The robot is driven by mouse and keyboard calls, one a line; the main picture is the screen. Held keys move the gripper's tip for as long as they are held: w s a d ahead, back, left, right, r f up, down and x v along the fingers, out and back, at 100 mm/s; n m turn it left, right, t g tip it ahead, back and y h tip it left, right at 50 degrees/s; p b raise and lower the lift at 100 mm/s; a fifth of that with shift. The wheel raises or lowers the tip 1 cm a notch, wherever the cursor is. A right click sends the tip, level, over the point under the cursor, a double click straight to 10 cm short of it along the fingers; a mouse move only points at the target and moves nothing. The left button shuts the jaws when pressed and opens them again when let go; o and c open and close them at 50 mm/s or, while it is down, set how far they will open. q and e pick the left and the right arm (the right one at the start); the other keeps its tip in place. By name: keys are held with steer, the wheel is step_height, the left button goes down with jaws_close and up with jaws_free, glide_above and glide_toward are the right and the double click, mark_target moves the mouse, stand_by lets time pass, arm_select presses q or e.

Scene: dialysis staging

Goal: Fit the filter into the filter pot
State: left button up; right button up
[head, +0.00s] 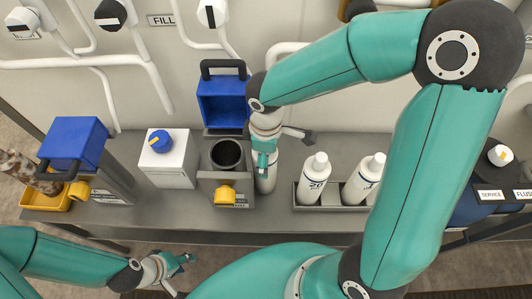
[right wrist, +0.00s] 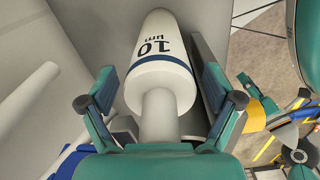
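The filter pot (head: 207,186) is a grey block with a dark round opening and a yellow knob in front. Its blue lid (head: 221,103) stands raised behind it. A white filter (head: 267,183) stands just right of the pot in the head view, partly hidden by my right gripper. In the right wrist view the filter (right wrist: 160,75) reads "10 µm", and its narrow neck lies between the fingers. My right gripper (right wrist: 160,88) is open, with gaps on both sides of the filter. My left gripper (head: 183,270) is open and empty in front of the bench.
Two white bottles (head: 313,184) stand in a grey rack (head: 333,201) to the right. A white box (head: 168,172) with a blue knob and a blue-topped unit (head: 75,140) stand to the left. White pipes (head: 150,75) run along the back wall.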

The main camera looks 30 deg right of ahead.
steer(key=shift+r, duration=0.25)
steer(key=shift+o, duration=0.2)
step_height(320, 180, up, 11)
steer(key=shift+f+p, duration=0.1)
steer(key=shift+p, duration=0.55)
steer(key=shift+o, duration=0.3)
steer(key=shift+r, duration=0.3)
steer(key=shift+s+d+r+m, duration=0.2)
steer(key=shift+r+m, duration=0.2)
steer(key=shift+m, duration=0.7)
step_height(320, 180, up, 4)
steer(key=m+b, duration=0.1)
steer(key=m, duration=0.4)
steer(key=f, duration=0.7)
steer(key=w+f+b, duration=0.1)
steer(key=f, duration=0.2)
steer(key=shift+a+f, duration=0.2)
steer(key=shift+a, duration=0.1)
step_height(320, 180, down, 6)
steer(key=shift+s, duration=0.15)
jaws_close()
